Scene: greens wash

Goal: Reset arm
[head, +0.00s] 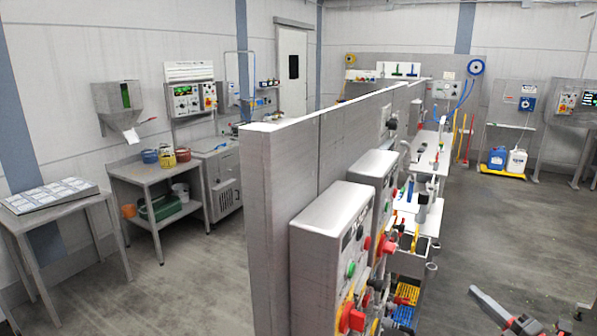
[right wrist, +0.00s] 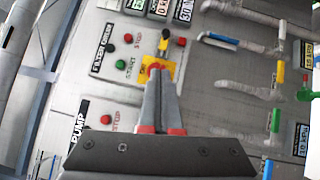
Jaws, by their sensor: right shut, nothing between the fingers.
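My right gripper (head: 475,291) shows at the bottom right of the head view, low over the floor side of the machine line. In the right wrist view its two grey fingers (right wrist: 157,78) are together, with nothing between them. Their tips appear in front of a red knob on a yellow plate (right wrist: 166,66) on a control panel (right wrist: 95,85); I cannot tell whether they touch it. My left gripper is not in view.
Grey control boxes (head: 330,225) with red knobs stand against a long partition wall (head: 290,160). The right wrist view shows a green button (right wrist: 121,65) and a blue-handled lever (right wrist: 220,38). Blue and white jugs (head: 516,162) stand at the back right. The floor (head: 490,235) at right is mostly clear.

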